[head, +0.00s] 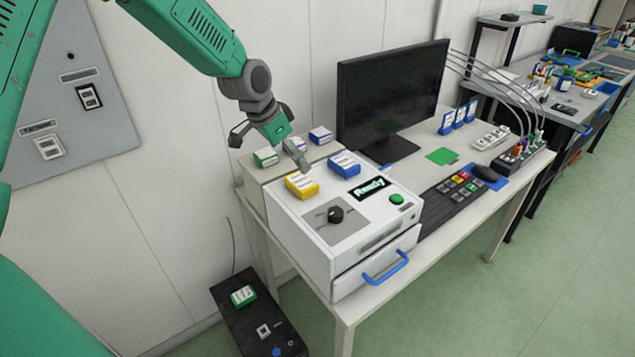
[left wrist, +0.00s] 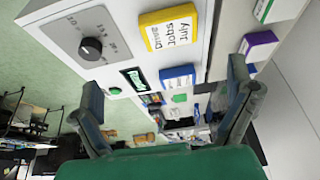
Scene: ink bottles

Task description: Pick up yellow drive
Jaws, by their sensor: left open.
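The yellow drive (head: 302,186) with a white label lies on top of the white machine (head: 365,218), near its back left. In the left wrist view the yellow drive (left wrist: 168,28) shows at the top middle, with handwriting on its label. My left gripper (head: 268,148) is open and empty, above and behind the yellow drive and apart from it. In the left wrist view, its two fingers (left wrist: 166,90) are spread wide, with the yellow drive beyond them toward the top. My right gripper is not in view.
A blue drive (head: 344,164) lies right of the yellow one. A green drive (head: 265,157) and a purple drive (head: 320,135) lie on the box behind. A black knob (head: 335,214) and green button (head: 397,199) are on the machine. A monitor (head: 390,95) stands to the right.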

